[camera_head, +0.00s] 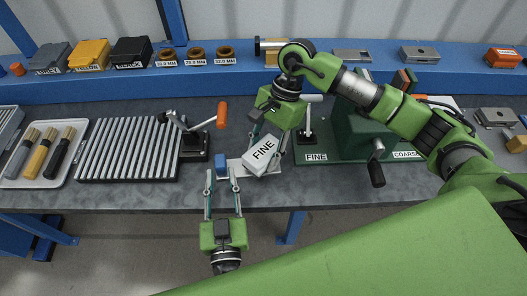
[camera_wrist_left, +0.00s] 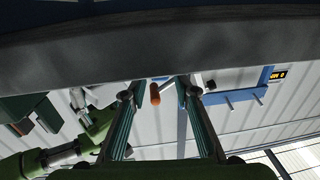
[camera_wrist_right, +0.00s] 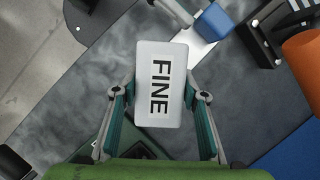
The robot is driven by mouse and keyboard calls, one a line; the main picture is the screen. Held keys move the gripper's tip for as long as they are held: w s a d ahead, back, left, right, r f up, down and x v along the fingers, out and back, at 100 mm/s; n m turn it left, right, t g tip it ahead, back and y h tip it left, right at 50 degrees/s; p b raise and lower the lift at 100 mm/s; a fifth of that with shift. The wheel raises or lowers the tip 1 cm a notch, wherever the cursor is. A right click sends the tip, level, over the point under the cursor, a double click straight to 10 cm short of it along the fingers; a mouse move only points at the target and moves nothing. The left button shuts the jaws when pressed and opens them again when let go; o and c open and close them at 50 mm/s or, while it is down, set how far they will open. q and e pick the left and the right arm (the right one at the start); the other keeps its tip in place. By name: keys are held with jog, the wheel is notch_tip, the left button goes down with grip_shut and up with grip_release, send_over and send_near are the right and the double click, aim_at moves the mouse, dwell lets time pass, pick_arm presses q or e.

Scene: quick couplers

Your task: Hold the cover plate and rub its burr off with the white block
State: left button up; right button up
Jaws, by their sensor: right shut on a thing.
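The white block (camera_head: 262,155), marked FINE, is held by my right gripper (camera_head: 268,133), low over the workbench. In the right wrist view the block (camera_wrist_right: 161,85) sits between both fingers. A pale flat plate (camera_wrist_right: 197,42), which looks like the cover plate, lies beyond the block with a blue piece (camera_wrist_right: 213,21) at its far end. The block hides part of the plate; I cannot make out the burr or tell whether block and plate touch.
A toggle clamp with an orange handle (camera_head: 221,115) stands behind the plate. A green base (camera_head: 345,157) marked FINE and COARSE, with a crank, is at right. Plates and rings line the back shelf.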

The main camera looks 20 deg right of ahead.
aim_at(221, 171)
pick_arm(q)
jog(key=shift+w+d, duration=0.15)
jog(key=shift+w, duration=0.75)
jog(key=shift+w+d, duration=0.2)
jog(key=shift+w, duration=0.7)
jog(key=shift+w+d, duration=0.15)
jog(key=shift+w, duration=0.75)
jog(key=shift+c, duration=0.4)
grip_shut()
jog(key=shift+o, duration=0.4)
grip_release()
jog(key=shift+s, duration=0.1)
jog(key=shift+s+a, duration=0.15)
jog(key=shift+s, duration=0.7)
